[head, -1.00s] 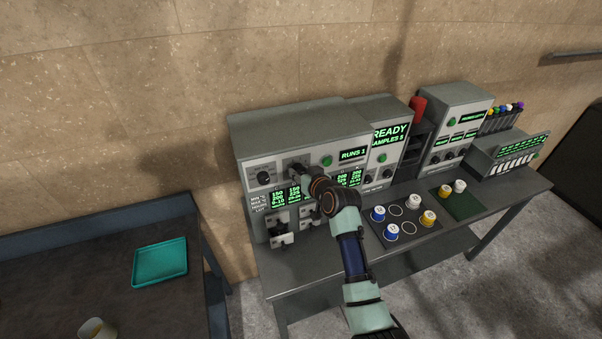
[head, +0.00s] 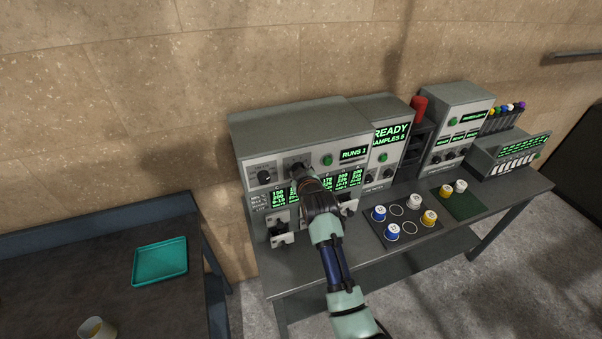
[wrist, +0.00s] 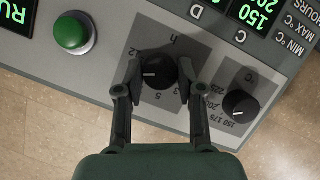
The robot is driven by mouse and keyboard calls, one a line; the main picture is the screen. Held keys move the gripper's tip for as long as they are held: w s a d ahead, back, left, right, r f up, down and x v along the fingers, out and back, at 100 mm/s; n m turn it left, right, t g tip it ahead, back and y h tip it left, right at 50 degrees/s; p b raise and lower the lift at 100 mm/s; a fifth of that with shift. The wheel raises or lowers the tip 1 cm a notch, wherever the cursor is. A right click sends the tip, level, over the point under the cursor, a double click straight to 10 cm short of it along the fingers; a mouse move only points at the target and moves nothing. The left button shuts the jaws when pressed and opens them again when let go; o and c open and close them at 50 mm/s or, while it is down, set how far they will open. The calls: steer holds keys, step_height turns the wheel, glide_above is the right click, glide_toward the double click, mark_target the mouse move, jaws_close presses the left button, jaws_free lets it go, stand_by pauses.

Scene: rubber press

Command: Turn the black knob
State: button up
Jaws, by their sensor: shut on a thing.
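The black knob (wrist: 158,72) sits on a grey dial plate marked "h" on the press panel. Its white pointer line faces left in the wrist view. My gripper (wrist: 157,80) is shut on this knob, one finger on either side. In the head view my gripper (head: 301,172) is at the panel and hides most of the knob. A second black knob (wrist: 240,106), on a "°C" dial, is beside it; it also shows at the panel's left in the head view (head: 264,177).
A green button (wrist: 72,33) is close by the held knob; it also shows in the head view (head: 327,160). Handles (head: 280,234) stick out below the displays. A mat (head: 400,240) with several cups is on the bench. A teal tray (head: 160,261) lies on the left table.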

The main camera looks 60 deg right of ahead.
steer(key=shift+n, duration=0.4)
steer(key=o, duration=1.1)
steer(key=shift+o, duration=0.2)
steer(key=v, duration=1.2)
steer(key=shift+w+a, duration=0.15)
steer(key=shift+w, duration=0.05)
steer(key=shift+c, duration=0.3)
